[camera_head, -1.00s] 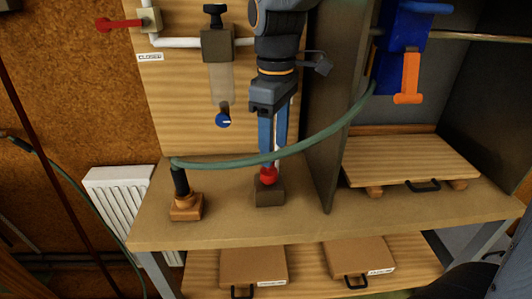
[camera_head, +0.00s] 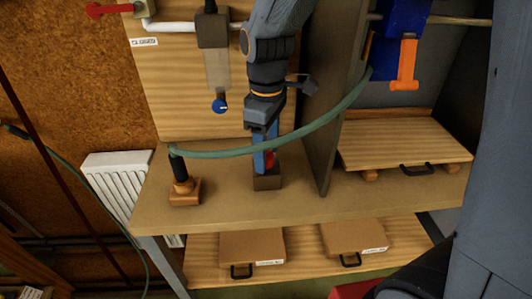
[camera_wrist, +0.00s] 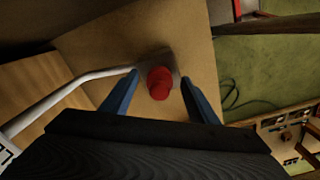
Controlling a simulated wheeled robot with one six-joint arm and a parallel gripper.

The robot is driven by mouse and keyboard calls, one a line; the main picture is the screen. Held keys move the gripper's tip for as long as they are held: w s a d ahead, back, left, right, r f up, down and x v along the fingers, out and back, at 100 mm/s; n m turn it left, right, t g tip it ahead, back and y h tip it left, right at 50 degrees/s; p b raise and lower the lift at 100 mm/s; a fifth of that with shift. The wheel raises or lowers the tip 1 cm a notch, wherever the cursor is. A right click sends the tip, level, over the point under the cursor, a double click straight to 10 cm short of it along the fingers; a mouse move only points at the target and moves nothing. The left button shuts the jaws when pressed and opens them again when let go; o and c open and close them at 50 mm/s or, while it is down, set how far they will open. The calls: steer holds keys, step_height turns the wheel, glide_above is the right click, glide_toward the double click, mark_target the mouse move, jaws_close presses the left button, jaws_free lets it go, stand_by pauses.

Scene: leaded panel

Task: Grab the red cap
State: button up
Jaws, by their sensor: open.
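The red cap (camera_head: 271,158) sits on a small dark block (camera_head: 268,181) on the bench shelf, partly hidden by a blue finger in the head view. In the wrist view the red cap (camera_wrist: 160,84) lies between the two blue fingers, with a gap on each side. My gripper (camera_head: 265,163) points down at the cap, its fingertips about level with it. The fingers are open in the wrist view (camera_wrist: 159,77) and hold nothing.
A green hose (camera_head: 225,153) arcs across close to my fingers, from a black-topped wooden block (camera_head: 184,192) towards the upper right. A dark upright partition (camera_head: 326,150) stands just right of my gripper. The shelf (camera_head: 225,211) in front is clear.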

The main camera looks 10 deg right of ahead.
steer(key=c, duration=1.1)
